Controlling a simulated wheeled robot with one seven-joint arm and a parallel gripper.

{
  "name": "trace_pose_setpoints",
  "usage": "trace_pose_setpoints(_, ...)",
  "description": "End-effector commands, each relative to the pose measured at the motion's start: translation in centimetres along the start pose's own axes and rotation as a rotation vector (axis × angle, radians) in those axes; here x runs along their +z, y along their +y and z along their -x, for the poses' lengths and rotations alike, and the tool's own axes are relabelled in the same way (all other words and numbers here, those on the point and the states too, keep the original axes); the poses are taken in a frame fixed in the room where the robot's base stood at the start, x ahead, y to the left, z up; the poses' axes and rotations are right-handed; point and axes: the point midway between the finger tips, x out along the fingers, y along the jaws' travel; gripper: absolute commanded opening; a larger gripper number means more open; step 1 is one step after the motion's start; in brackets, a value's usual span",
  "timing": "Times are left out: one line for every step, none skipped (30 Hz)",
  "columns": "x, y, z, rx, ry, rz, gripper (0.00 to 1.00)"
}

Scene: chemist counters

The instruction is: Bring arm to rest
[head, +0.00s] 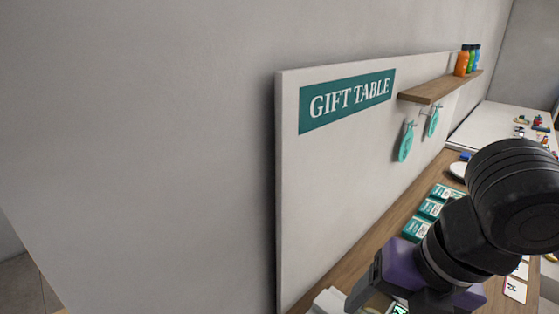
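My arm comes in from the right, its black rounded links over the wooden table (345,272). My gripper (394,299), with a purple body, hangs at the lower edge of the head view. Its dark fingers look spread apart, with a pale item showing between them and nothing visibly held. The fingertips are partly cut off by the frame edge, so I cannot tell how far they are above the table.
A panel with a "GIFT TABLE" sign (347,100) stands behind the table. A shelf (440,87) holds bottles (462,62); teal tags (406,144) hang below. Green boxes (428,209) line the table. A white counter (490,125) with small items stands beyond.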

Motion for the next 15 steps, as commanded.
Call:
trace_pose_setpoints(0.6,1.3,0.2,0.057,-0.027,-0.046,0.71)
trace_pose_setpoints(1.0,2.1,0.4,0.095,-0.043,-0.076,0.71)
trace_pose_setpoints(1.5,3.2,0.7,0.150,-0.061,-0.117,0.71)
trace_pose_setpoints(1.8,4.2,0.9,0.194,-0.072,-0.147,0.71)
trace_pose_setpoints(2.2,5.1,1.2,0.240,-0.083,-0.178,0.71)
trace_pose_setpoints(2.6,6.5,1.7,0.307,-0.094,-0.219,0.71)
trace_pose_setpoints(2.9,7.6,2.1,0.361,-0.098,-0.252,0.71)
trace_pose_setpoints(3.2,8.7,2.7,0.420,-0.103,-0.286,0.71)
trace_pose_setpoints(3.6,10.3,3.5,0.504,-0.104,-0.335,0.71)
trace_pose_setpoints(3.9,11.4,4.1,0.568,-0.102,-0.370,0.71)
trace_pose_setpoints(4.2,12.5,4.9,0.634,-0.096,-0.407,0.71)
trace_pose_setpoints(4.5,13.9,6.0,0.724,-0.087,-0.457,0.71)
trace_pose_setpoints(4.8,14.8,6.9,0.793,-0.076,-0.495,0.71)
trace_pose_setpoints(5.0,15.8,7.8,0.864,-0.063,-0.533,0.71)
trace_pose_setpoints(5.4,16.8,9.2,0.959,-0.043,-0.584,0.71)
